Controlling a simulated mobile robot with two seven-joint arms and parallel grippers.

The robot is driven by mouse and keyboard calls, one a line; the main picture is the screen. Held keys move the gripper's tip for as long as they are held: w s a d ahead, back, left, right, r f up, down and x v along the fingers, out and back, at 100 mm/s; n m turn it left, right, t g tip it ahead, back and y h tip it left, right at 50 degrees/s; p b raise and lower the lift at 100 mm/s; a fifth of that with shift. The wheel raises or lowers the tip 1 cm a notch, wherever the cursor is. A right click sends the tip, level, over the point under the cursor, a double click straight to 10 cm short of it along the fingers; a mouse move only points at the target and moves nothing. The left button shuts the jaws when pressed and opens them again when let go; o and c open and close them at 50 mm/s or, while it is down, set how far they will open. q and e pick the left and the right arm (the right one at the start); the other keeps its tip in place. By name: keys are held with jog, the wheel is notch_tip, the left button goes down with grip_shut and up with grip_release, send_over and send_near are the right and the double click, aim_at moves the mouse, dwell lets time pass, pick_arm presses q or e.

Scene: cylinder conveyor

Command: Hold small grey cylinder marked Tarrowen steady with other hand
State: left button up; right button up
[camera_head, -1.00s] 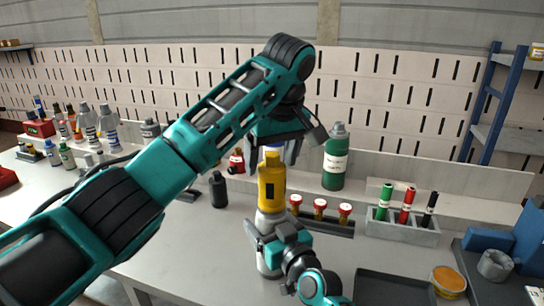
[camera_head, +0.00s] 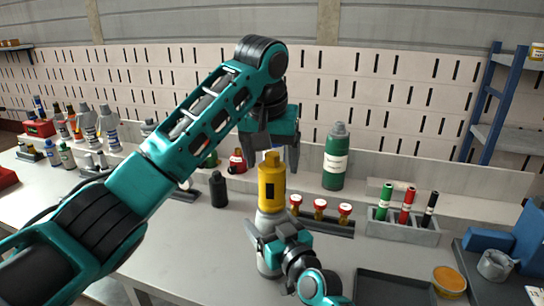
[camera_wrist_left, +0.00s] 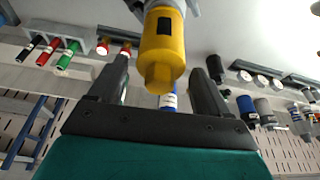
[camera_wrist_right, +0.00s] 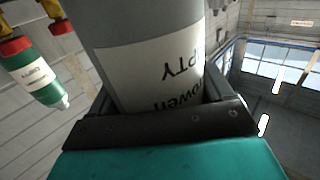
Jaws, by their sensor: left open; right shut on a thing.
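My left gripper (camera_head: 272,158) is open at the yellow top, pointing down. In the left wrist view the yellow part (camera_wrist_left: 163,45) lies between the spread fingers, with gaps on both sides.
A green bottle (camera_head: 335,160), a black bottle (camera_head: 218,190) and a rack with red-capped items (camera_head: 320,226) stand behind. A grey holder (camera_head: 402,230) with green, red and black tubes is to the right. A dark tray (camera_head: 395,290) lies front right. Several bottles crowd the far left.

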pick_arm(q)
jog(key=shift+m, duration=0.3)
jog(key=m+h, duration=0.1)
jog(key=m, duration=0.2)
jog(key=shift+m+g+h, duration=0.3)
jog(key=shift+m+g, duration=0.1)
jog(key=shift+m, duration=1)
jog(key=shift+m+g, duration=0.3)
jog(key=shift+m, duration=0.8)
jog(key=m+g+h, duration=0.1)
jog(key=m, duration=0.2)
jog(key=shift+m, duration=0.4)
jog(key=shift+m+g, duration=0.3)
jog(key=shift+m, duration=0.5)
jog(key=m+g, duration=0.1)
jog(key=m, duration=0.3)
